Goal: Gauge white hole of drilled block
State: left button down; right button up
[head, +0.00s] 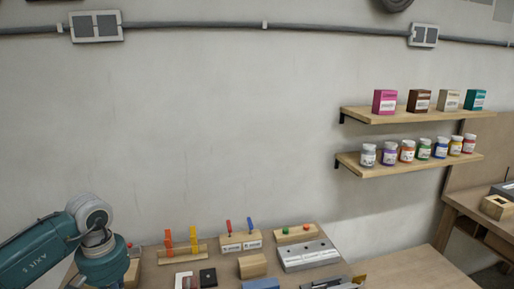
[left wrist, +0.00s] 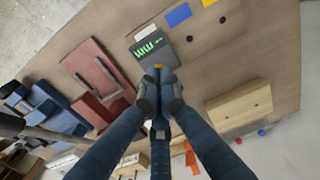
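The drilled block (left wrist: 215,38) is a brown wooden block near the top of the left wrist view. Blue, yellow and white labels lie along it, with dark holes by the blue and yellow ones. My left gripper (left wrist: 160,88) has its fingers close together on a gauge (left wrist: 150,48) with a grey body, green digits and a yellowish part at the fingertips. The gauge lies over the block by the white label (left wrist: 146,32). The white hole is hidden, so I cannot tell whether the gauge tip is in it. My right gripper is out of view.
In the left wrist view, a dark red stand (left wrist: 92,62) is left of the gripper and a pale wooden block (left wrist: 240,105) is right. In the head view, racks with coloured pins (head: 240,241) and a grey plate (head: 309,256) stand on the bench; shelves (head: 410,166) hang above.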

pick_arm(q)
jog(key=shift+f, duration=0.25)
jog(key=shift+r, duration=0.1)
jog(key=shift+r+p, duration=1.8)
jog(key=shift+r, duration=1.7)
jog(key=shift+f, duration=0.1)
